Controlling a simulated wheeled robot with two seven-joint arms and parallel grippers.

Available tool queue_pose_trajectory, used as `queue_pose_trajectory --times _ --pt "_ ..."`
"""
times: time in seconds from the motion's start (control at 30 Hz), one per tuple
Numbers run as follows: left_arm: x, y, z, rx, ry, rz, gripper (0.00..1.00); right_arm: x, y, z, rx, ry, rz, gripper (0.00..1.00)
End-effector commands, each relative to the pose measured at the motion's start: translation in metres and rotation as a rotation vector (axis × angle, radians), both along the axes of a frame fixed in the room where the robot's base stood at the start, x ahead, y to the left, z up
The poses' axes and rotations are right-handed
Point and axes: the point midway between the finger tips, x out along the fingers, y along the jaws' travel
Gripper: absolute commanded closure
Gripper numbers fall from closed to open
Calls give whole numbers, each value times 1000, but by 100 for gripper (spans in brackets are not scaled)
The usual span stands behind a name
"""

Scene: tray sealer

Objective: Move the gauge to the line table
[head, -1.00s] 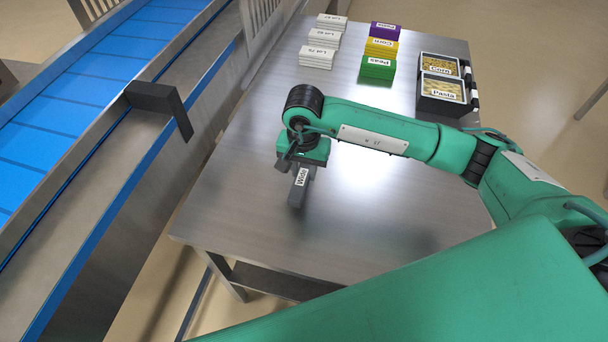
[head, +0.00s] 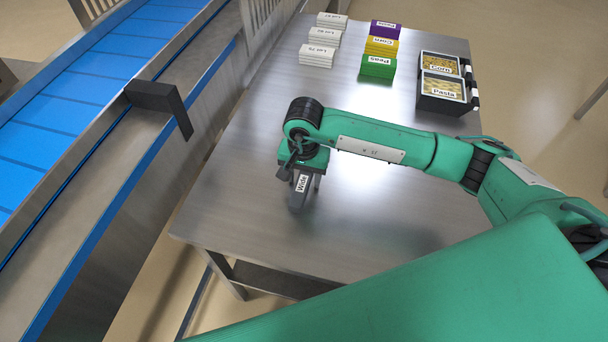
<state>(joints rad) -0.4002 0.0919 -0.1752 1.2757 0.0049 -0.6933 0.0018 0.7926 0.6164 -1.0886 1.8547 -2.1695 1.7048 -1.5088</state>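The gauge (head: 299,202) is a small grey block with a white label reading "Wide", at the left front part of the steel table. My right gripper (head: 304,182) points down over it, with a dark finger showing at its right side. The gripper appears shut on the gauge; its palm hides the far end of the block and part of the grip. I cannot tell whether the gauge touches the table or hangs just above it. My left gripper is out of view.
The steel table (head: 235,200) has a clear middle. At its back stand white stacks (head: 318,55), purple, yellow and green packs (head: 378,68), and a black holder (head: 440,104) with Corn and Pasta trays. A blue conveyor (head: 70,105) with a dark bracket (head: 155,97) runs at left.

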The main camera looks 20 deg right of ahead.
Motion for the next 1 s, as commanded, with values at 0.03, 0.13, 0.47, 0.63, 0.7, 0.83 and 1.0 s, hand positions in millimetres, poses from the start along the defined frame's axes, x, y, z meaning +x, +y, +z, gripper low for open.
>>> queue_pose_trajectory --times 0.03,0.13,0.47,0.63,0.7,0.83,1.0 --pt "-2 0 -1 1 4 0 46 0 0 0 0 0 0 49" --pt "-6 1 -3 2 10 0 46 0 0 1 0 0 0 49" --pt "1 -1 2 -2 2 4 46 2 0 45 1 -7 1 49" --pt "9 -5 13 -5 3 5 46 1 0 82 1 -6 1 49" --pt "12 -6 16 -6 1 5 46 1 0 95 0 -4 1 49" --pt "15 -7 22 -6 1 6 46 1 0 112 0 -2 0 49" --pt "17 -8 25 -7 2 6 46 0 0 121 1 -1 0 49"
